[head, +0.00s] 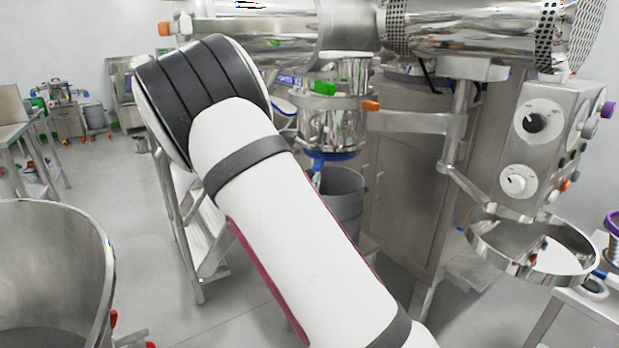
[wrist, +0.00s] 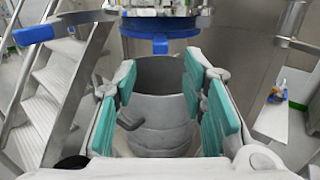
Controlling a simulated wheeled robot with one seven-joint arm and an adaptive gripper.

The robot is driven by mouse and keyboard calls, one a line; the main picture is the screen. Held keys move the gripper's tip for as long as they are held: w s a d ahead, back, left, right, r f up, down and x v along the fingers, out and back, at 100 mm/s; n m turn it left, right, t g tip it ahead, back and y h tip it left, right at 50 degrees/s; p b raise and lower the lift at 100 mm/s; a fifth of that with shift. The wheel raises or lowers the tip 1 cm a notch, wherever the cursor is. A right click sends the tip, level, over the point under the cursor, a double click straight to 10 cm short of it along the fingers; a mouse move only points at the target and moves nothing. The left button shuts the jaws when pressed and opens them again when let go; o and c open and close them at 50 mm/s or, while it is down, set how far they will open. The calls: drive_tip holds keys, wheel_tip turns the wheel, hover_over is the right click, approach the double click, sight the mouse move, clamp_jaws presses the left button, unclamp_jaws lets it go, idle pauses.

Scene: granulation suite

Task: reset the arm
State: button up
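My arm crosses the middle of the head view as a thick white and black link, and it hides much of what lies behind it. My gripper does not show in the head view. In the wrist view my gripper (wrist: 160,112) has its teal-padded fingers wide apart, with nothing held between them. Beyond the fingers, between them in the picture, stands a grey bin (wrist: 168,75) with an open top. The bin also shows in the head view (head: 343,205), partly hidden by my arm.
A steel vessel (head: 330,110) with a blue outlet hangs above the bin. Steel steps (head: 205,235) stand left of it. A control box (head: 545,145) and round steel pan (head: 530,250) are at right. A large steel bowl (head: 50,235) is at front left. Floor between bowl and steps is clear.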

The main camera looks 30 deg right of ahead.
drive_tip(key=shift+s+a, duration=0.15)
drive_tip(key=shift+a, duration=0.05)
idle(0.4)
drive_tip(key=s+d+r+m+g+y+p, duration=0.15)
drive_tip(key=s+r+m+g, duration=0.3)
drive_tip(key=s+m, duration=0.5)
drive_tip(key=s+d+r+m+g+p, duration=0.15)
drive_tip(key=s+r+m+g, duration=0.4)
drive_tip(key=s, duration=0.75)
drive_tip(key=s+a+r+m+t+y+p, duration=0.2)
drive_tip(key=s+a+m+y, duration=0.9)
drive_tip(key=s+a, duration=0.8)
drive_tip(key=shift+a+r+t+y, duration=0.3)
drive_tip(key=shift+a+y, duration=0.35)
drive_tip(key=shift+a, duration=0.55)
